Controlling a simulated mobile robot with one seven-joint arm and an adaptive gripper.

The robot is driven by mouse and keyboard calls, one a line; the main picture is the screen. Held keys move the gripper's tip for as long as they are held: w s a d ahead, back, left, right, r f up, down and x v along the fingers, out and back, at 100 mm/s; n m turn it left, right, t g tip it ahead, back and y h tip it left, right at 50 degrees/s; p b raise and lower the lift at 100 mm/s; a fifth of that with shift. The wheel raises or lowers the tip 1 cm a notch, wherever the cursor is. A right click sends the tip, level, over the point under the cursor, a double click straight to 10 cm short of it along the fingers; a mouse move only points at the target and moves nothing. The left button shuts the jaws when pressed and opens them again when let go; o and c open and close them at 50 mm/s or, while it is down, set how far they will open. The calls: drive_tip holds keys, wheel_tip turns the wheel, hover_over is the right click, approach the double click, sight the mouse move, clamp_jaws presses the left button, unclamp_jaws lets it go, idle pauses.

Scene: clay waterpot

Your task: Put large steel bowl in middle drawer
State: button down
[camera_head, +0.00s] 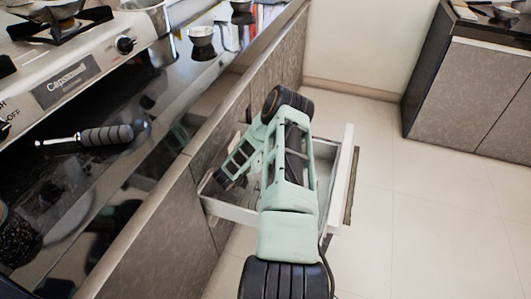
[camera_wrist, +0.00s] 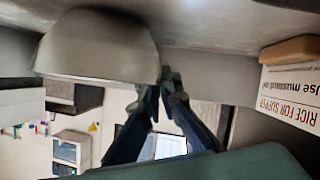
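The large steel bowl (camera_wrist: 98,45) shows at the upper left of the wrist view, its rim towards the lower edge of the picture. My gripper (camera_wrist: 168,80) has its two dark fingers drawn close together, with their tips at the right end of the bowl's rim. They appear to pinch the rim. In the head view my arm reaches down into an open drawer (camera_head: 233,211) below the counter and covers much of it. The bowl and my fingertips are hidden there. I cannot tell whether the bowl touches the drawer floor.
A box with printed lettering (camera_wrist: 291,90) and a tan block (camera_wrist: 288,49) are at the right of the wrist view. The stove (camera_head: 75,70) and a grey-handled utensil (camera_head: 100,136) are on the counter. Small bowls (camera_head: 201,36) stand farther back. The floor right of the drawer is clear.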

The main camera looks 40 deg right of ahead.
drive_tip(key=c, duration=2.2)
unclamp_jaws()
drive_tip(key=shift+o, duration=0.2)
drive_tip(key=shift+a+r, duration=0.25)
drive_tip(key=p+v, duration=0.2)
drive_tip(key=v, duration=0.4)
drive_tip(key=shift+r+p, duration=0.1)
drive_tip(key=shift+p, duration=0.25)
drive_tip(key=shift+s+a, duration=0.2)
drive_tip(key=shift+a, duration=0.25)
